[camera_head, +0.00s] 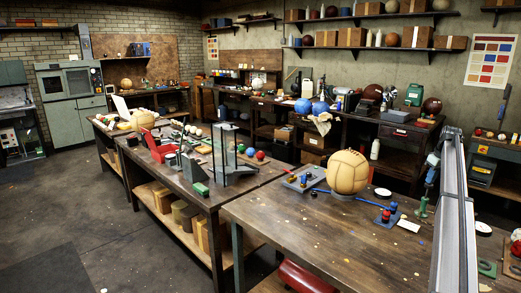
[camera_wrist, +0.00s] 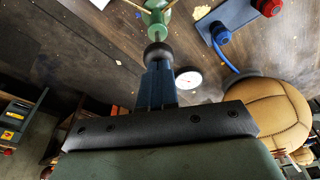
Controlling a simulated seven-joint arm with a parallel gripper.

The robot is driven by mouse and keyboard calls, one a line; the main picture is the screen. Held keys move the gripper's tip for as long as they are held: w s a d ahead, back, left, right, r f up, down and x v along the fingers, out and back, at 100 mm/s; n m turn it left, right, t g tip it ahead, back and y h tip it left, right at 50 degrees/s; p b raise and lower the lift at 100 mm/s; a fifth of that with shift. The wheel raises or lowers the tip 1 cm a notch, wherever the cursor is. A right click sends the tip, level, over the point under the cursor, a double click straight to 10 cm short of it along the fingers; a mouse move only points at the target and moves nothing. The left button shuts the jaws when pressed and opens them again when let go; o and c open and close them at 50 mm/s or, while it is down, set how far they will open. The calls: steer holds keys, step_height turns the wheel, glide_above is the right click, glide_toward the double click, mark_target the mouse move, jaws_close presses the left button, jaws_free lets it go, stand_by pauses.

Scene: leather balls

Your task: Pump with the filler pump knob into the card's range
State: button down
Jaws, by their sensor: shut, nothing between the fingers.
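The filler pump is a green body (camera_wrist: 155,20) with a dark round knob (camera_wrist: 157,52) on top, at the upper middle of the wrist view. In the head view the green pump (camera_head: 422,207) stands on the near table. My gripper (camera_wrist: 157,68) has blue fingers shut together, with nothing between them. The fingertips are right at the knob in the picture; I cannot tell whether they touch it. A white round gauge (camera_wrist: 188,78) lies beside it; its reading is too small to tell. A white card (camera_head: 410,226) lies near the pump; its text is unreadable.
A tan leather ball (camera_head: 347,172) sits on the near table, left of the pump. Bare table (camera_head: 300,220) lies at the front left.

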steer(key=shift+r, duration=1.3)
stand_by(0.9)
steer(key=shift+r, duration=3)
